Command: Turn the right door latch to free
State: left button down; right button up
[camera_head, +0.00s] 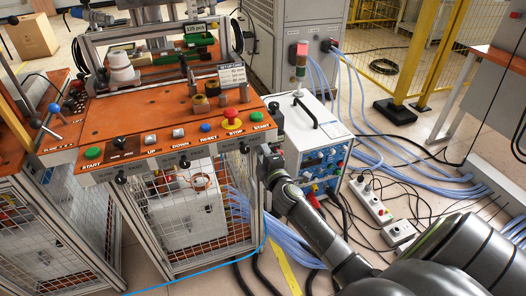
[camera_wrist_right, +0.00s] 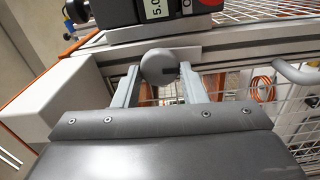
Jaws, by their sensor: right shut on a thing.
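My right gripper (camera_head: 268,158) is at the right front corner of the orange-topped bench, beside its metal frame, and partly hidden behind its own wrist. In the right wrist view the two pale fingers (camera_wrist_right: 160,82) are shut on a round grey latch knob (camera_wrist_right: 158,66). The knob sits at the aluminium frame rail (camera_wrist_right: 222,55), with a small dark notch on its face. The exact turn angle of the latch is hard to tell. The mesh door (camera_head: 190,205) is below the bench front. My left gripper is not in view.
A white and blue power unit (camera_head: 318,140) stands close to the right of the gripper. A grey handle (camera_wrist_right: 297,73) is on the right in the wrist view. Blue cables (camera_head: 385,155) and a power strip (camera_head: 372,203) lie on the floor. Bench buttons (camera_head: 207,127) line the front panel.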

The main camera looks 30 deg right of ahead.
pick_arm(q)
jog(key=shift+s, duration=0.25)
pick_arm(e)
jog(key=shift+n, duration=0.4)
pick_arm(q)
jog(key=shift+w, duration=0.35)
pick_arm(e)
jog(key=shift+f, duration=0.1)
jog(key=o, duration=1)
jog(key=shift+c, duration=0.2)
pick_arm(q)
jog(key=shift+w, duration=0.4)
pick_arm(e)
jog(key=v, duration=1.7)
jog(key=shift+s+a, duration=0.15)
jog(key=shift+s, duration=0.05)
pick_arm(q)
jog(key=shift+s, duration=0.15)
